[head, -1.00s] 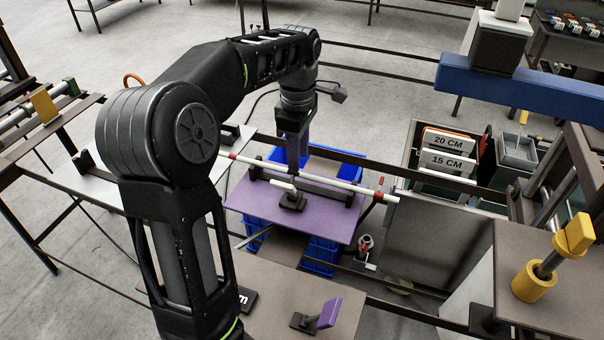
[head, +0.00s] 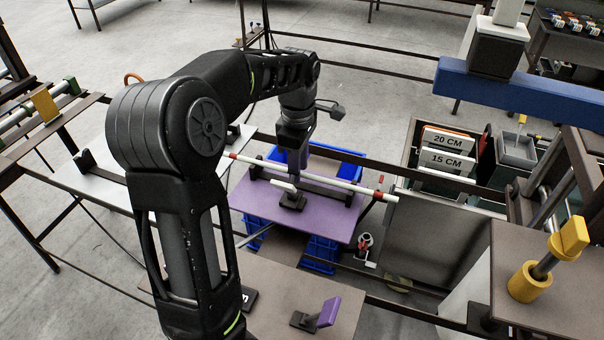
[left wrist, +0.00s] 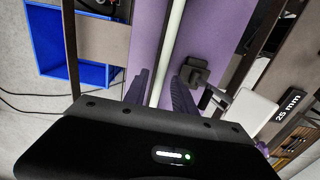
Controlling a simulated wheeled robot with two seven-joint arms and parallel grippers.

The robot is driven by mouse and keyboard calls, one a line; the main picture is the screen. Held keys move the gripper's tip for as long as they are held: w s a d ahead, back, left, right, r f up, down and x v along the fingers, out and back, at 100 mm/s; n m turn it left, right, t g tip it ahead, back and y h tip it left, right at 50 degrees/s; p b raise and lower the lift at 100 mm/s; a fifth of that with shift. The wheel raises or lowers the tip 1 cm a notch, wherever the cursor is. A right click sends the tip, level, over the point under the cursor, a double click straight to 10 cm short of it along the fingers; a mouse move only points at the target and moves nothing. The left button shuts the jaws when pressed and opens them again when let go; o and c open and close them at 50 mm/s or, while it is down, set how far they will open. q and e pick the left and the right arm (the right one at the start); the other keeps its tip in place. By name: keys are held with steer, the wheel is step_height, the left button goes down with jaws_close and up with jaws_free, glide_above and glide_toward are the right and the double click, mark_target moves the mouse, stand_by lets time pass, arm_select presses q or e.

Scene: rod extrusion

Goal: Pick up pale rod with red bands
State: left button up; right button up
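The pale rod with red bands (head: 340,184) lies across black supports on a purple plate (head: 245,203) in the head view. A red band shows near each end. My left gripper (head: 297,168) reaches down from above at the rod's middle. In the left wrist view the rod (left wrist: 170,50) runs lengthwise between the two fingers of my left gripper (left wrist: 160,88). The fingers are apart, one on each side of the rod, with what looks like a gap beside it. The exact fingertip contact is hidden in the head view. My right gripper is not in view.
Blue bins (head: 320,254) stand beneath the purple plate. To the right are a box with size labels (head: 447,150) and a yellow-capped post (head: 530,284). A brown table with a small purple paddle (head: 328,312) is in front. Dark rails run around the plate.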

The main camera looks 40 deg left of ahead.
arm_select(q)
jaws_close()
steer(key=shift+r, duration=0.1)
stand_by(0.5)
steer(key=shift+r, duration=0.45)
steer(key=shift+w+d+r+b, duration=0.15)
steer(key=shift+r+b, duration=0.15)
steer(key=shift+r, duration=0.3)
steer(key=shift+d+r+b, duration=0.1)
steer(key=shift+r+b, duration=0.15)
steer(key=shift+r, duration=0.3)
steer(key=b, duration=0.3)
glide_above(375, 192)
steer(key=shift+r, duration=0.1)
